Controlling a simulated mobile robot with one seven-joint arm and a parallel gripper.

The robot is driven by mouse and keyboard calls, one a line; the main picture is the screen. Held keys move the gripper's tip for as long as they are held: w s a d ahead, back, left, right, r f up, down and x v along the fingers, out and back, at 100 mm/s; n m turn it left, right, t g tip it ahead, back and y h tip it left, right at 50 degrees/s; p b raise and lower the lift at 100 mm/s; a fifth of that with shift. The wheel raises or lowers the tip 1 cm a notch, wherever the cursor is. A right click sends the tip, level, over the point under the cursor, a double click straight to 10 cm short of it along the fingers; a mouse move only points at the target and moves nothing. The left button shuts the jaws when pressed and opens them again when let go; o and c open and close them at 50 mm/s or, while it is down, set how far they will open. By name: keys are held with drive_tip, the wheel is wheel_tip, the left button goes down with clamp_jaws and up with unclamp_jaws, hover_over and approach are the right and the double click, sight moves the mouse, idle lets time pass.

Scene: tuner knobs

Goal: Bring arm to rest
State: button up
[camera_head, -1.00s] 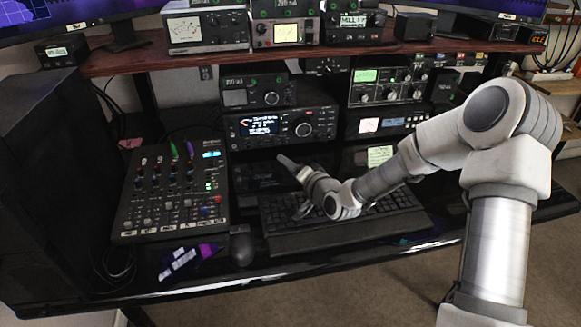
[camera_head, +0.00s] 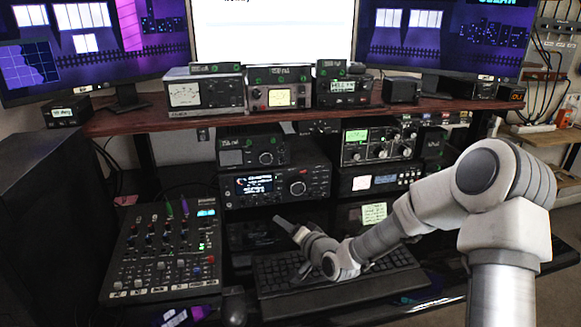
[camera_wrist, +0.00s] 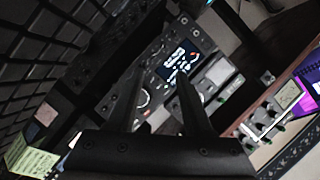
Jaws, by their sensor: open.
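My arm reaches in from the right over the desk, bent low above the black keyboard (camera_head: 335,296). My gripper (camera_head: 283,224) points up and left, in front of the lower part of the radio stack. In the wrist view my gripper (camera_wrist: 160,90) has its two dark fingers apart, with nothing held between them. Beyond them is the radio with a lit display (camera_wrist: 180,63), apparently clear of the fingers. That radio (camera_head: 275,187) and its large round tuning knob (camera_head: 297,188) also show in the head view.
A mixer (camera_head: 165,250) lies left of the keyboard, with a mouse (camera_head: 234,305) between them. Above, a reddish wooden shelf (camera_head: 130,120) carries several instruments and monitors. A green-screened unit (camera_head: 378,142) stands at the right of the stack. Open floor lies at lower right.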

drive_tip(key=s+d+r+n+g+h, duration=0.4)
drive_tip(key=s+d+r+h, duration=0.4)
drive_tip(key=s+d+r, duration=0.55)
drive_tip(key=s+d+r+g, duration=0.1)
drive_tip(key=s+d+r, duration=0.15)
drive_tip(key=s, duration=0.85)
drive_tip(key=s+d+r+g, duration=0.1)
drive_tip(key=s+d, duration=0.3)
drive_tip(key=s, duration=0.6)
wheel_tip(320, 180, up, 15)
drive_tip(key=s+p, duration=0.1)
drive_tip(key=p, duration=1.4)
drive_tip(key=shift+s+g+h, duration=0.15)
drive_tip(key=shift+g+h, duration=0.15)
drive_tip(key=shift+f, duration=0.2)
